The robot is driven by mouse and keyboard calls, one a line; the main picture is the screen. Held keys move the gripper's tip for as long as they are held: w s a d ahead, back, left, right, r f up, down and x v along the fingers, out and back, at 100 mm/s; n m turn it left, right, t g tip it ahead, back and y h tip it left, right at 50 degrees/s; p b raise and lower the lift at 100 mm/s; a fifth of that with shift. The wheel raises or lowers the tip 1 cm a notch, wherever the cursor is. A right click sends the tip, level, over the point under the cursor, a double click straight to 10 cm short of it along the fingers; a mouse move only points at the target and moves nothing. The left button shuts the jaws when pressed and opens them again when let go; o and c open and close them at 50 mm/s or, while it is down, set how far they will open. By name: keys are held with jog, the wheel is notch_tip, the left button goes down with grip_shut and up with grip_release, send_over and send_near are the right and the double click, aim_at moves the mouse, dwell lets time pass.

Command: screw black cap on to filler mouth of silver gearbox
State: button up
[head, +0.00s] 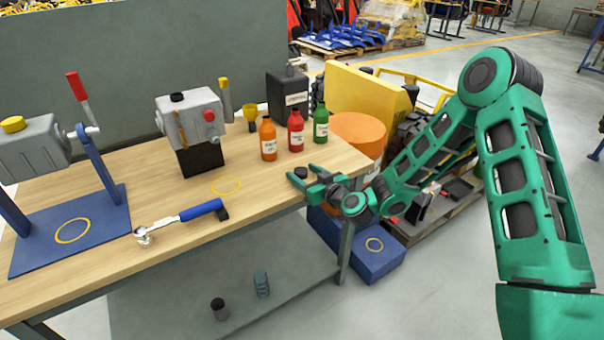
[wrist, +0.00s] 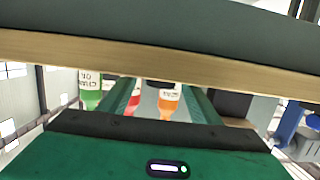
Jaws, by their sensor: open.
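The silver gearbox (head: 203,112) stands on a black block on the bench in the head view. A dark round part (head: 176,97) is on its top; I cannot tell whether it is the open filler mouth or something covering it. A small black round piece, apparently the black cap (head: 300,172), shows at the bench's right end by my fingertips. My gripper (head: 303,176) is open, its fingers pointing left around or just short of this piece. In the wrist view a dark shape (wrist: 160,84) lies between the fingers, partly cut off by a wooden band.
Orange (head: 268,140), red (head: 295,132) and green (head: 320,124) bottles stand behind my gripper. A ratchet wrench (head: 200,210) lies at the front. A grey unit with a yellow cap (head: 13,125) sits on a blue stand (head: 103,170) at left. Bare bench lies between gripper and gearbox.

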jog(key=c, duration=1.1)
jog(key=shift+r, duration=0.1)
